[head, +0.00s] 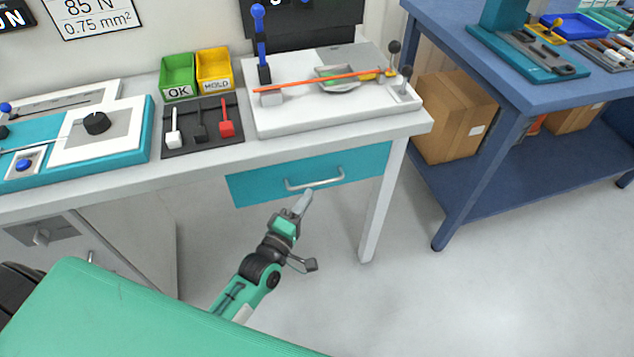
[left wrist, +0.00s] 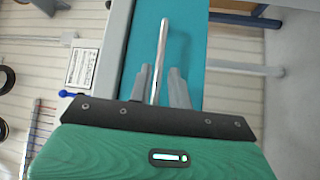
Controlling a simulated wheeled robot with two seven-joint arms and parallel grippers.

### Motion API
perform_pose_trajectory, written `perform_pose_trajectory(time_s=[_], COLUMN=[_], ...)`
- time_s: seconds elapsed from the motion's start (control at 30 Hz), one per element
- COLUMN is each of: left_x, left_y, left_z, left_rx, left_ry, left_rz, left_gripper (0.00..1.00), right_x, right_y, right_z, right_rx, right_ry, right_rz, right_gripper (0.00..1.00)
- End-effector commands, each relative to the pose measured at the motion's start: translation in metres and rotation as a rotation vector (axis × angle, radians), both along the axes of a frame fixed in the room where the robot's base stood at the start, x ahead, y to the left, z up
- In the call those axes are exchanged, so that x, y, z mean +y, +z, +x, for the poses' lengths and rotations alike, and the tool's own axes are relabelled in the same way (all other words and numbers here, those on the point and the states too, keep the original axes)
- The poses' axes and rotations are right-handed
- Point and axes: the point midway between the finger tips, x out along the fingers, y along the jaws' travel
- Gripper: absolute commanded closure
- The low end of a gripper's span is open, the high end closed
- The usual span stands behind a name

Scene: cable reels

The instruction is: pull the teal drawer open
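The teal drawer (head: 250,186) is under the white bench top, and its front looks flush with the bench. Its pale bar handle (head: 314,180) is on the middle of the front. My left gripper (head: 304,200) is at the handle, coming from below and in front. In the left wrist view the handle (left wrist: 163,45) runs between the two grey fingers (left wrist: 160,72), with a small gap showing on each side near the tips. The fingers look open around the bar; I cannot tell whether either touches it. The teal drawer front (left wrist: 187,35) lies behind. My right gripper is not in view.
The bench top (head: 230,162) carries a white fixture (head: 350,122) with an orange cable, green (head: 177,72) and yellow (head: 213,68) bins, and a teal panel (head: 140,150). A bench leg (head: 382,205) stands right of the drawer. A blue table (head: 530,95) is farther right. Floor before the drawer is clear.

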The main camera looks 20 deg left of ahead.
Motion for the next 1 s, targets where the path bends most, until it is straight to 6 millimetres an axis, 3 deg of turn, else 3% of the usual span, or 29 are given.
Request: perform_pose_trajectory(time_s=[0.2, 0.4, 0.77, 0.87, 1.0], left_x=[-0.007, -0.011, -0.012, -0.012, -0.012], left_y=[0.006, 0.008, 0.008, 0.008, 0.008], left_z=[0.036, 0.053, 0.057, 0.057, 0.057], left_rx=[-0.002, -0.001, 0.001, 0.0, 0.0], left_ry=[0.001, 0.0, 0.0, 0.0, 0.0], left_rz=[-0.001, -0.001, 0.0, 0.0, 0.0], left_gripper=[0.8, 0.8, 0.8, 0.98, 1.0], right_x=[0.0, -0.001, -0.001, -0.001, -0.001], right_y=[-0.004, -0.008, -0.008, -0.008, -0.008], right_z=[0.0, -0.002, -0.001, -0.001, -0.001], right_rx=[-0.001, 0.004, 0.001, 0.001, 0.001], right_ry=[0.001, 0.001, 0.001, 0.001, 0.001], right_rz=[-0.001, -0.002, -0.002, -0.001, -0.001], right_gripper=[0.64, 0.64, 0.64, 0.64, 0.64])
